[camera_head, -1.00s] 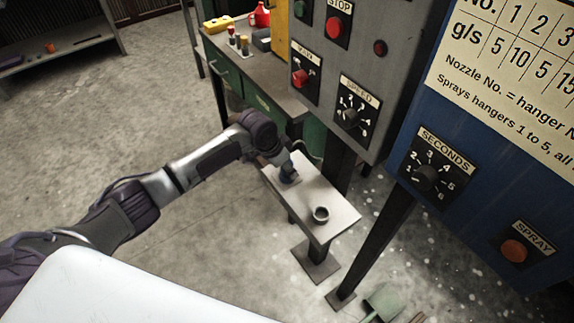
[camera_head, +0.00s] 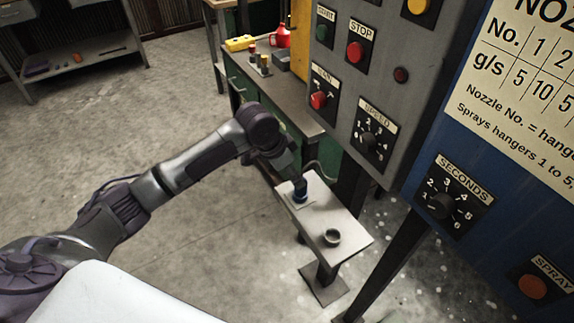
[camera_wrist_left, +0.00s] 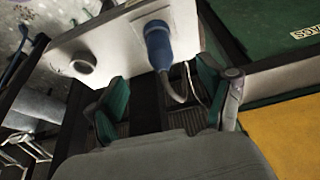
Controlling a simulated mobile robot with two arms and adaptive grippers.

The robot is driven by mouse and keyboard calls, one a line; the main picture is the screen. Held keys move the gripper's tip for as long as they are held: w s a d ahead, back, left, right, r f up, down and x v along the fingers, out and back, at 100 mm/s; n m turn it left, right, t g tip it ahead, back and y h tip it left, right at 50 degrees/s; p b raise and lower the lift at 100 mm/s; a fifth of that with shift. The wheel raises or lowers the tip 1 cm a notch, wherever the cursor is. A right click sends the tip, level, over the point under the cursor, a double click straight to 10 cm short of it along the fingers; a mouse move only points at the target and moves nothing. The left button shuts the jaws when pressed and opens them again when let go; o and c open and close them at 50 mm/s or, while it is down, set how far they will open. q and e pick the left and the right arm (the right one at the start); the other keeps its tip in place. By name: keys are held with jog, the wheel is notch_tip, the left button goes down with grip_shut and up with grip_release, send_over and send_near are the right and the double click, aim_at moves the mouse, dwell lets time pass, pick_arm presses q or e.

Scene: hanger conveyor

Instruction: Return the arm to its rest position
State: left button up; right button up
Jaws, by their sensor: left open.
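My left arm reaches in from the left in the head view, its left gripper (camera_head: 292,172) just above a small pale shelf (camera_head: 318,213). The left wrist view shows the gripper (camera_wrist_left: 160,98) open and empty, its two green-padded fingers wide apart. A blue cylindrical thing (camera_head: 300,192) stands on the shelf, partly hidden by the gripper in the head view. In the wrist view the blue thing (camera_wrist_left: 158,45) shows beyond the fingers, apart from them, with a pale curved cord near it. My right gripper is not in view.
A small grey cup (camera_head: 332,238) sits on the shelf. A grey control panel (camera_head: 360,90) and a blue spray cabinet (camera_head: 470,170) stand at the right. A green workbench (camera_head: 275,95) is behind. The floor (camera_head: 110,125) at the left is clear.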

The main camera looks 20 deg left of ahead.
pick_arm(q)
jog(key=shift+v, duration=1.7)
